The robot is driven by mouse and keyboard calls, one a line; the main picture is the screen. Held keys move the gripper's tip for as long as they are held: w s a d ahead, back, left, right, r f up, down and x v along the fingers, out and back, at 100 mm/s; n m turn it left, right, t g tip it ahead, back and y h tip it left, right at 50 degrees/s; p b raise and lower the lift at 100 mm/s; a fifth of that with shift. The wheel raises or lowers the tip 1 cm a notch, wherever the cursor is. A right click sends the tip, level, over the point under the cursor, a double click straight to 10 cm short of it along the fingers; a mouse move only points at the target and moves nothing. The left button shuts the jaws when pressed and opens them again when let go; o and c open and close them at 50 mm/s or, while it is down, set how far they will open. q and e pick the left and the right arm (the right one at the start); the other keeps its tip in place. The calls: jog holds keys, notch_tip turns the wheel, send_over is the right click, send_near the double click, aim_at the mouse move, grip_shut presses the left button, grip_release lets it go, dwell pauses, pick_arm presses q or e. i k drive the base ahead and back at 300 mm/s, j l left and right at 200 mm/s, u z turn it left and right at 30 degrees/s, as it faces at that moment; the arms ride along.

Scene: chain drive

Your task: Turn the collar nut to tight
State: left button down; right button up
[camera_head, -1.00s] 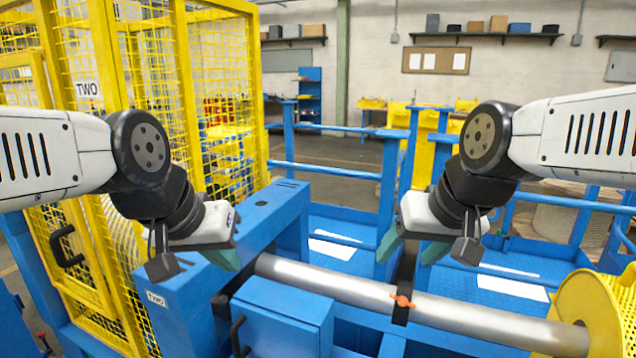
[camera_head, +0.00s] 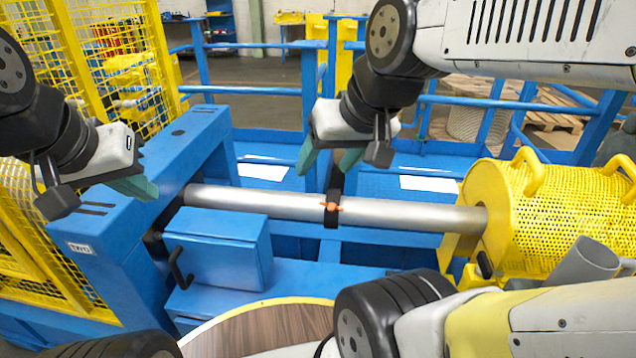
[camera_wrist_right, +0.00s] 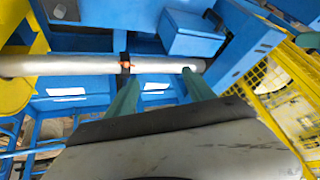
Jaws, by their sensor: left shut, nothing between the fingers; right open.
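A silver shaft (camera_head: 270,203) runs across the blue frame. A black collar (camera_head: 331,190) wraps it, with a small orange winged piece (camera_head: 332,206) on its front that looks like the collar nut. The right wrist view shows the orange piece (camera_wrist_right: 126,65) near the tip of one finger. My right gripper (camera_head: 328,165) is open and empty, fingers pointing down, above and behind the shaft near the collar. Contact with the nut cannot be seen. My left gripper (camera_head: 147,188) is shut and empty, above the blue frame left of the shaft.
A yellow perforated drum (camera_head: 570,200) stands at the shaft's right end. A blue box with a black handle (camera_head: 222,248) sits in front of the shaft's left part. Yellow mesh fencing (camera_head: 70,60) is at left. Blue railings (camera_head: 250,90) stand behind. A round wooden top (camera_head: 265,330) is at bottom.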

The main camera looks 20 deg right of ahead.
aim_at(331, 207)
jog(key=k+j+z, duration=0.1)
jog(key=z, duration=0.3)
jog(key=k+z, duration=0.15)
jog(key=z, duration=0.2)
